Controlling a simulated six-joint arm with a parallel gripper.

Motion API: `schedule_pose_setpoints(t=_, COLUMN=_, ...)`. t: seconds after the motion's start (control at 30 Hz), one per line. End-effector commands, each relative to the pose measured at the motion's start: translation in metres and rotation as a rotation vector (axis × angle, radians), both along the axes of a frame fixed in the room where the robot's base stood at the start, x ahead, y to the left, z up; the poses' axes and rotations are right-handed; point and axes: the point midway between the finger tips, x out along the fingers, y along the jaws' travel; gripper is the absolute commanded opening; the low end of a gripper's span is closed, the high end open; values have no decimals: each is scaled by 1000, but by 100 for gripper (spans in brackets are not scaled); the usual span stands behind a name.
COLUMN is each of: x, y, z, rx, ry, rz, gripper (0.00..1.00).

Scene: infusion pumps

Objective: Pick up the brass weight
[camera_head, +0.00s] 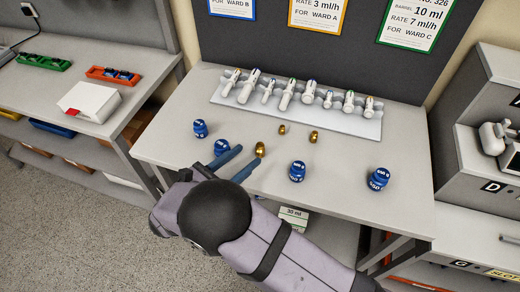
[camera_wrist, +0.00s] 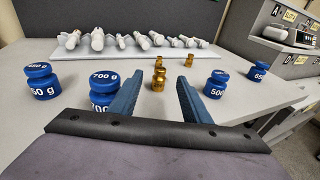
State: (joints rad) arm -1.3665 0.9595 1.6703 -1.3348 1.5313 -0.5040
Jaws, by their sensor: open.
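Three small brass weights stand on the grey table. The nearest brass weight (camera_head: 260,149) is just beyond my fingertips; in the wrist view it (camera_wrist: 159,77) appears in the gap between the fingers. A second brass weight (camera_head: 282,129) and a third brass weight (camera_head: 314,136) stand farther back, nearer the rack. My gripper (camera_head: 249,157) has two blue fingers, spread apart and empty; they also show in the wrist view (camera_wrist: 161,80). Whether a finger touches the nearest weight cannot be told.
Blue weights stand around: one close beside the left finger (camera_head: 221,147), one farther left (camera_head: 200,128), one right of my gripper (camera_head: 297,171), one far right (camera_head: 378,179). A pale rack (camera_head: 300,112) of white syringe-like items stands behind.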

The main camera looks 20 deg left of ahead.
Motion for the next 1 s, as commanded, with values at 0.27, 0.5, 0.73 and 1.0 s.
schedule_pose_setpoints(t=0.27, x=3, y=-1, z=-8, rx=2, ry=-1, rz=-2, gripper=44)
schedule_pose_setpoints(t=0.5, x=19, y=-9, z=-10, rx=1, ry=1, rz=-3, gripper=44)
schedule_pose_setpoints(t=0.73, x=25, y=-11, z=-11, rx=1, ry=0, rz=-3, gripper=44)
schedule_pose_setpoints(t=1.0, x=54, y=-24, z=-14, rx=0, ry=0, rz=-4, gripper=44)
